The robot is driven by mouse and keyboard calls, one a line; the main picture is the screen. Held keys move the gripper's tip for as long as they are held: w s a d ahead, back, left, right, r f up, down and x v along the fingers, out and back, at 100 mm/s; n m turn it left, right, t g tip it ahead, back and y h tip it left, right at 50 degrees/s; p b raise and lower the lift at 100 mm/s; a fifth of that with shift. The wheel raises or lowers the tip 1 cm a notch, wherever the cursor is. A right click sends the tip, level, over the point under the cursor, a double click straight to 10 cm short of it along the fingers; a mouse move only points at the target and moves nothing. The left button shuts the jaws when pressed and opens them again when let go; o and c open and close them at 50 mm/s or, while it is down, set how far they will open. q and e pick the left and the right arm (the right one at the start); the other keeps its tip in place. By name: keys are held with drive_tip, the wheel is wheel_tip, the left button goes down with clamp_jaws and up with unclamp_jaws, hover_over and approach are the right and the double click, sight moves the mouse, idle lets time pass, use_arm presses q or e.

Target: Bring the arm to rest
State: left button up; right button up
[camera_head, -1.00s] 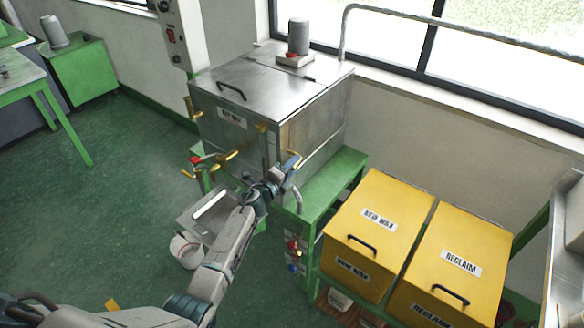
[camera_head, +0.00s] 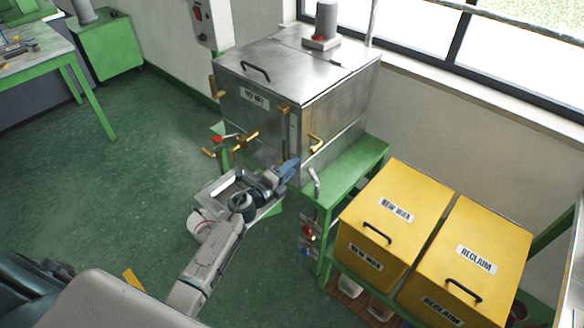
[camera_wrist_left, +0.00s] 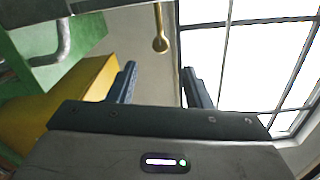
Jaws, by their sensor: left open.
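My left arm comes in from the bottom left in the head view. Its gripper (camera_head: 288,170) is in front of the steel wax tank (camera_head: 300,80), near the tank's lower front corner. In the left wrist view, the two dark fingers (camera_wrist_left: 158,85) stand apart with nothing between them. A brass handle (camera_wrist_left: 160,42) shows beyond them, with the window and a yellow bin behind. I cannot tell from the head view whether the gripper touches the tank. My right gripper is not in view.
The tank stands on a green bench (camera_head: 345,170) with brass valves (camera_head: 235,140) at its front. Two yellow bins, NEW WAX (camera_head: 400,195) and RECLAIM (camera_head: 480,235), stand at the right. A green table (camera_head: 35,55) is at the far left. The green floor (camera_head: 130,180) between is clear.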

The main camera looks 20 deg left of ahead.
use_arm(q)
drive_tip(key=s+a+f+n+g+y+b, duration=0.15)
drive_tip(key=s+f+n, duration=0.45)
drive_tip(key=f, duration=0.7)
drive_tip(key=s+a+f+n+g+y+b, duration=0.1)
drive_tip(key=s+a+f+n+g+y, duration=0.25)
drive_tip(key=s+f, duration=0.7)
drive_tip(key=s+a+f+n+g+y+b, duration=0.15)
drive_tip(key=s+f+n, duration=0.4)
drive_tip(key=f, duration=0.85)
drive_tip(key=s+f+n+g, duration=0.3)
drive_tip(key=s+f, duration=0.3)
drive_tip(key=s, duration=0.6)
drive_tip(key=s+f+n+g+b, duration=0.1)
drive_tip(key=s+f+n+g, duration=0.2)
drive_tip(key=s, duration=0.9)
drive_tip(key=s+d+f+n+g, duration=0.1)
drive_tip(key=s+f+n+g, duration=0.2)
drive_tip(key=s+f, duration=0.6)
drive_tip(key=s, duration=0.4)
drive_tip(key=shift+f+b, duration=0.3)
drive_tip(key=shift+b, duration=0.1)
drive_tip(key=shift+d+y, duration=0.1)
drive_tip(key=shift+y, duration=0.15)
